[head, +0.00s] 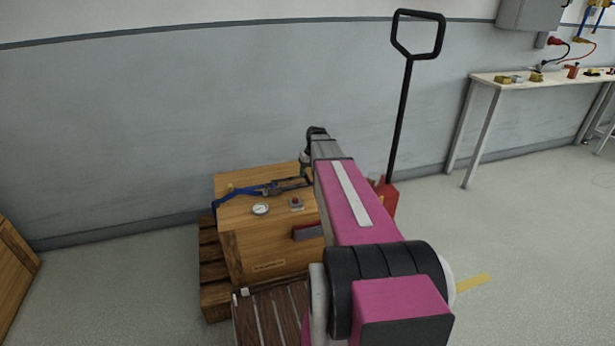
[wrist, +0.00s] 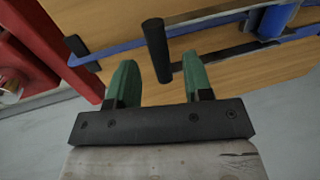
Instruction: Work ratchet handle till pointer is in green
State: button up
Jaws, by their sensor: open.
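A wooden crate (head: 260,235) has a blue strap (head: 245,192) with a ratchet across its top. In the head view my arm hides most of the gripper. A round white gauge (head: 260,209) sits on the crate top; its pointer and green zone are too small to read.
The crate stands on a wooden pallet (head: 212,270) by the grey wall. A red pallet jack (head: 388,197) with a tall black handle stands to its right. A small box with a red top (head: 296,203) is near the gauge. A bench (head: 520,82) stands farther right.

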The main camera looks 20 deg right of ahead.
jog(key=shift+a+f, duration=0.15)
jog(key=shift+f, duration=0.65)
grip_shut()
jog(key=shift+r, duration=0.1)
